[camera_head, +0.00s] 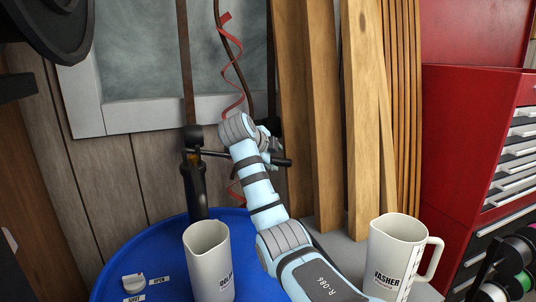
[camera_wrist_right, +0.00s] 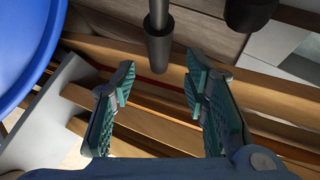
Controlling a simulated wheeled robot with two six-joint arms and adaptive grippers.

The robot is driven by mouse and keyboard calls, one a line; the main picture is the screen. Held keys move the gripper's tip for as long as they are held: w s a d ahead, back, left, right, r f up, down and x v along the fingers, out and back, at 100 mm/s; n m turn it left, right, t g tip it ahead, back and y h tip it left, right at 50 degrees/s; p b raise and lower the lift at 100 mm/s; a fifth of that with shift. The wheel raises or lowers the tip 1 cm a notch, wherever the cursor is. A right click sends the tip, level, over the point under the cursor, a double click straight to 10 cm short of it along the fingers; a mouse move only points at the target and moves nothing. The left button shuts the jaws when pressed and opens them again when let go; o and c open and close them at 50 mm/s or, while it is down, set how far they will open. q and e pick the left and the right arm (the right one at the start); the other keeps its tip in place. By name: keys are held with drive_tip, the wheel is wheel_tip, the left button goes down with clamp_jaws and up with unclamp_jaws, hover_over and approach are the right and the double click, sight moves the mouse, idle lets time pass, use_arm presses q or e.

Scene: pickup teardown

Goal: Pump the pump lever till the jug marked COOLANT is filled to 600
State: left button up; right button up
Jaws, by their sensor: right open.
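The pump (camera_head: 196,178) stands upright on the blue drum (camera_head: 150,250). Its lever (camera_head: 284,162) reaches out to the right, partly hidden behind my right wrist. The COOLANT jug (camera_head: 208,262) is white, with its label partly turned away, and stands in front of the pump; its fill level cannot be seen. My right gripper (camera_head: 266,141) is near the lever, mostly hidden by my wrist. In the right wrist view its jaws (camera_wrist_right: 160,80) are open, and the lever's dark grip (camera_wrist_right: 159,52) lies between and beyond the fingertips, apart from both. My left gripper is out of view.
A white WASHER jug (camera_head: 392,258) stands at the right. A small valve knob (camera_head: 133,283) with OPEN and SHUT labels is on the drum. Upright wooden boards (camera_head: 355,120) stand behind, and a red tool cabinet (camera_head: 460,150) is at the right. A red ribbon (camera_head: 232,70) hangs above my wrist.

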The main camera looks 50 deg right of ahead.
drive_tip(key=v, duration=0.6)
idle(1.6)
